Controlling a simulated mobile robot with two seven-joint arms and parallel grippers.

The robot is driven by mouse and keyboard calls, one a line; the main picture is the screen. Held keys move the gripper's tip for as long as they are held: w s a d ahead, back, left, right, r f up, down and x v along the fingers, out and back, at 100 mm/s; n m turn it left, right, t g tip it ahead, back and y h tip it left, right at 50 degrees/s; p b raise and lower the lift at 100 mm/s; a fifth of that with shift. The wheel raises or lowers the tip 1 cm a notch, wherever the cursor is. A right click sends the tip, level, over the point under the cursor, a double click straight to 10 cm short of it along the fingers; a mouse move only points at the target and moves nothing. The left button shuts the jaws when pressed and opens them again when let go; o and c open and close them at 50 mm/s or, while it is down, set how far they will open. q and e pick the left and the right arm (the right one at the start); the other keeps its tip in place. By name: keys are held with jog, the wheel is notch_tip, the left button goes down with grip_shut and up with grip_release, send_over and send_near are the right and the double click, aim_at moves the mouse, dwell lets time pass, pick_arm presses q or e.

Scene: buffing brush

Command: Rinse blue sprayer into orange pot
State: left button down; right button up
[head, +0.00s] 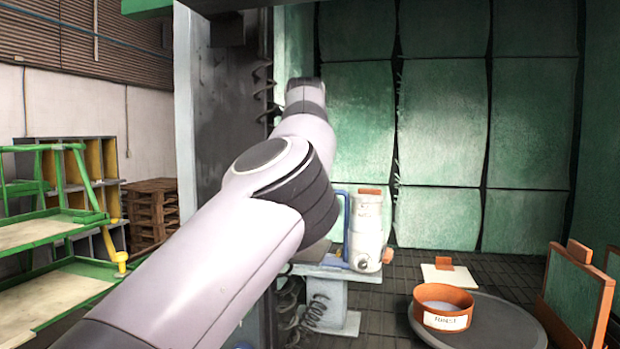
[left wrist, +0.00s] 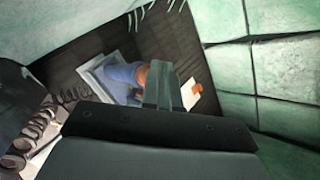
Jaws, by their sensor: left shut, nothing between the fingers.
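A white canister with a blue handle and an orange cap, likely the blue sprayer (head: 367,228), stands upright on a pale stand, partly behind my left arm. In the left wrist view a blue body with an orange part (left wrist: 122,80) shows behind my fingers; it may be the same sprayer. The orange pot (head: 445,318), a low round pot with a white label, sits on a dark round disc. My left gripper (left wrist: 161,72) is shut and empty, apart from the blue body. In the head view the fingers cannot be made out. My right gripper is not in view.
The pale stand (head: 338,318) has coiled hoses beside it. A cream plate with an orange block (head: 448,276) lies behind the pot. Orange-framed green panels (head: 577,298) stand at right. Green padded walls (head: 440,120) close the back. Green shelving (head: 55,225) is at left.

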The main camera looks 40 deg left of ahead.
pick_arm(q)
jog(key=shift+r+p, duration=0.45)
jog(key=shift+r, duration=0.15)
jog(key=shift+r, duration=0.1)
notch_tip(320, 180, up, 3)
jog(key=p, duration=0.3)
jog(key=shift+r+p, duration=0.45)
jog(key=shift+r, duration=0.5)
